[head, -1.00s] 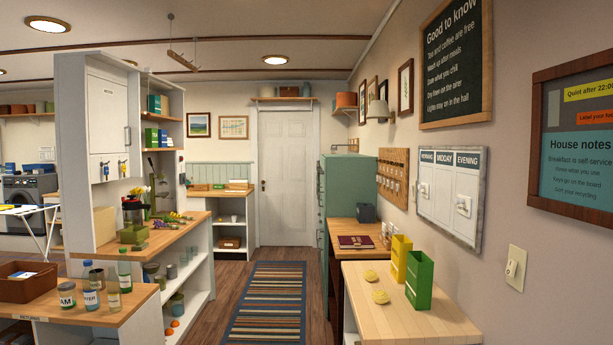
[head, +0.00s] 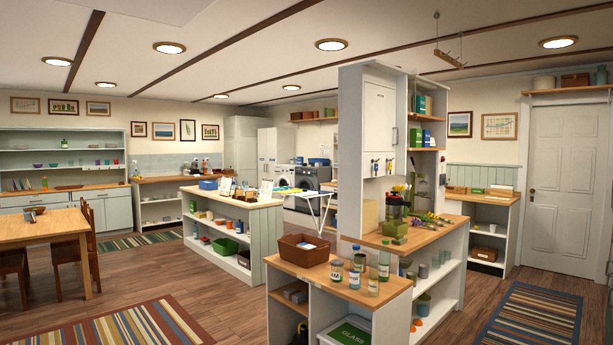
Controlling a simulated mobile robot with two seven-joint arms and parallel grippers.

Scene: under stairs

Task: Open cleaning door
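No door in view carries a readable cleaning label, so I cannot tell which one is the cleaning door. A white cabinet door (head: 379,118) with a grey vertical handle is shut, high on the tall white unit in the middle. A white panelled door (head: 563,160) with a knob is shut in the back wall at the right. Tall white cupboards (head: 275,150) stand far back beside the washing machines; they look shut. Neither of my grippers is in view.
A low wooden-topped counter (head: 345,290) with jars and a brown crate (head: 304,249) stands in front of the tall unit. A white island (head: 232,203) stands behind it. A table (head: 40,226) with chairs is at left. Wooden floor (head: 215,292) is clear between.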

